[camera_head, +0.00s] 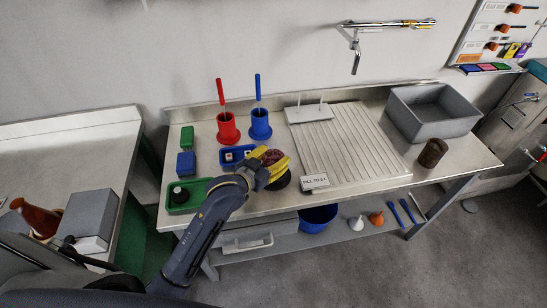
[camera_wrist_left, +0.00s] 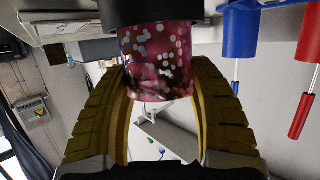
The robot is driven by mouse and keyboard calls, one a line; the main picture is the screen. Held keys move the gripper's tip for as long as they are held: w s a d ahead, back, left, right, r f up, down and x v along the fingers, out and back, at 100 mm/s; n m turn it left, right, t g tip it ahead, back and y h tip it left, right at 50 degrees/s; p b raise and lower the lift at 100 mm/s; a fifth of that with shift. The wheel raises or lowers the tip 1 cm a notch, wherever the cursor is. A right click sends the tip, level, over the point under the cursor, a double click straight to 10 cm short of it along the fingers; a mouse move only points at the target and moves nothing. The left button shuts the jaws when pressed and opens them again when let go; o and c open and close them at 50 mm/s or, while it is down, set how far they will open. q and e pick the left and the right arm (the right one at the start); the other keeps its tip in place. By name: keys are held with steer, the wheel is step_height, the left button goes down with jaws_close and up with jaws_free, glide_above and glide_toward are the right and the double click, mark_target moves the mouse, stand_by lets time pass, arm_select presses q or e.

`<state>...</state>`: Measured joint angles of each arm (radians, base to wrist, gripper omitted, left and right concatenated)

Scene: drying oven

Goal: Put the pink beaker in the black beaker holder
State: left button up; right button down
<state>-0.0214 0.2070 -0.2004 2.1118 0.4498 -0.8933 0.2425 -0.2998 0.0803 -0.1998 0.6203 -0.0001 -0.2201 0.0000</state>
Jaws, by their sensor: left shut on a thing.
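My left gripper (camera_head: 277,165) has its yellow fingers shut on the pink beaker (camera_head: 271,156), one finger on each side. The beaker is upright and deep pink with pale spots; it shows large in the left wrist view (camera_wrist_left: 157,65), which is upside down. The black beaker holder (camera_head: 282,182) is on the steel bench, right below the gripper and partly hidden by it. In the wrist view the holder's rim (camera_wrist_left: 150,12) overlaps the beaker's lower end. How deep the beaker sits inside is hidden. My right gripper is not in view.
Red (camera_head: 228,130) and blue (camera_head: 260,126) holders stand behind, each with an upright rod. A blue tray (camera_head: 225,163) and a green tray (camera_head: 172,207) lie to the left. A ribbed drainboard (camera_head: 350,140) with a label block (camera_head: 314,182) lies right. A grey bin (camera_head: 432,115) stands farther right.

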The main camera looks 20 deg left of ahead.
arm_select(q)
steer(key=o, duration=1.5)
steer(key=shift+o, duration=0.2)
steer(key=shift+s+r, duration=0.15)
steer(key=v, duration=1.1)
steer(key=shift+s+a, duration=0.25)
steer(key=shift+s, duration=0.05)
steer(key=shift+r, duration=0.1)
